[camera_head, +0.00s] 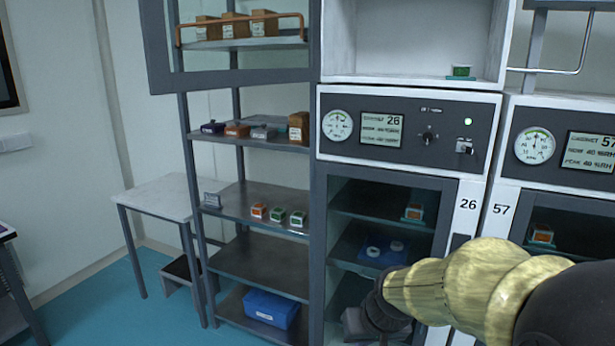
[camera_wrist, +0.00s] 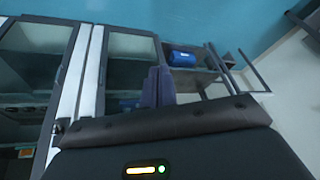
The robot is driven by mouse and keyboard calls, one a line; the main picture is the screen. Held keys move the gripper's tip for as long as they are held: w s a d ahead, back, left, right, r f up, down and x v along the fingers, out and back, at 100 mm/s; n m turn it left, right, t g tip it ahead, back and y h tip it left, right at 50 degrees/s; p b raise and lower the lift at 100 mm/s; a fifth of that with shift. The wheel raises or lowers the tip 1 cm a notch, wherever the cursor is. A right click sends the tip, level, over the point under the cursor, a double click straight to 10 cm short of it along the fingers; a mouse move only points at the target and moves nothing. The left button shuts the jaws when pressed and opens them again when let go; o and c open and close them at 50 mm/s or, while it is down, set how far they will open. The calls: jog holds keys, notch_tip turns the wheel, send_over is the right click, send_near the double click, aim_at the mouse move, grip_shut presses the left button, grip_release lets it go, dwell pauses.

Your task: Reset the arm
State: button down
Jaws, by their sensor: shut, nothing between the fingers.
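My arm reaches in from the lower right of the head view, a yellowish sleeve with a dark wrist. My gripper (camera_head: 358,326) is at the lower middle, in front of the cabinet marked 26 (camera_head: 468,205), partly cut off by the frame's lower edge. In the wrist view my gripper (camera_wrist: 158,72) shows as two dark fingers close together, with nothing between them. Whether it touches the cabinet front is hard to tell.
A second cabinet, 57 (camera_head: 502,209), stands at right. A metal shelf rack (camera_head: 250,200) with small boxes stands at left, a blue bin (camera_head: 270,309) low on it. A small side table (camera_head: 160,195) is further left. The blue-green floor (camera_head: 125,310) there is partly clear.

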jog(key=s+d+f+g+h, duration=0.1)
jog(key=s+d+f, duration=0.3)
jog(key=s, duration=0.6)
notch_tip(320, 180, down, 3)
jog(key=shift+s+d+r+m+g, duration=0.1)
jog(key=shift+s+d+m+g, duration=0.1)
jog(key=shift+m+g, duration=0.25)
jog(key=shift+w, duration=0.15)
